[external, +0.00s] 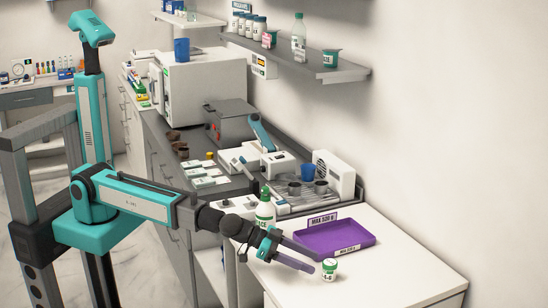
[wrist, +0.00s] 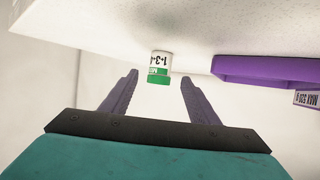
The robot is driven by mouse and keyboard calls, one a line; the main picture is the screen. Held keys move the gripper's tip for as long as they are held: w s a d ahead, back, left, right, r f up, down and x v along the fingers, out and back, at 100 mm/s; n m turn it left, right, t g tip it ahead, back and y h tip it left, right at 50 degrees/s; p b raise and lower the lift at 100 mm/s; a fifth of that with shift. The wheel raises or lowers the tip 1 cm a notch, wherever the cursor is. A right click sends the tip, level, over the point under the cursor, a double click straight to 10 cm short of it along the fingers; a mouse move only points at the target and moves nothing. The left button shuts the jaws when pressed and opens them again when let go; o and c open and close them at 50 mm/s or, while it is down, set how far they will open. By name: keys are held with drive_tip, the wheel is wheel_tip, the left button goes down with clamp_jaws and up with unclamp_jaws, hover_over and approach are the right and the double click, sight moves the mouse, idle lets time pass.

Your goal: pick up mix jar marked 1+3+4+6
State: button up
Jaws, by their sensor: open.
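The mix jar (external: 329,270) is a small white jar with a green band, standing on the white counter near its front edge. In the wrist view the jar (wrist: 160,66) shows part of a label reading "1+3+4"; the rest of the marking cannot be read. My gripper (external: 312,263) reaches low over the counter with its purple fingers pointing at the jar. In the wrist view my gripper (wrist: 158,80) is open, and the jar appears between the fingertips, toward their far end. I cannot tell whether either finger touches it.
A purple tray (external: 350,240) marked "MAX 500 g" lies just behind the jar; it also shows in the wrist view (wrist: 270,70). A white bottle with a green cap (external: 265,212) stands behind my wrist. The counter's right part (external: 410,270) is clear.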

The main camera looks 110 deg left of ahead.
sight(330, 271)
drive_tip(key=shift+p+x, duration=0.3)
drive_tip(key=shift+x, duration=1.15)
drive_tip(key=shift+w, duration=0.1)
drive_tip(key=shift+f+p+x, duration=0.25)
drive_tip(key=shift+p+x, duration=0.95)
drive_tip(key=shift+x, duration=1.3)
drive_tip(key=c, duration=1.1)
drive_tip(key=shift+r, duration=0.1)
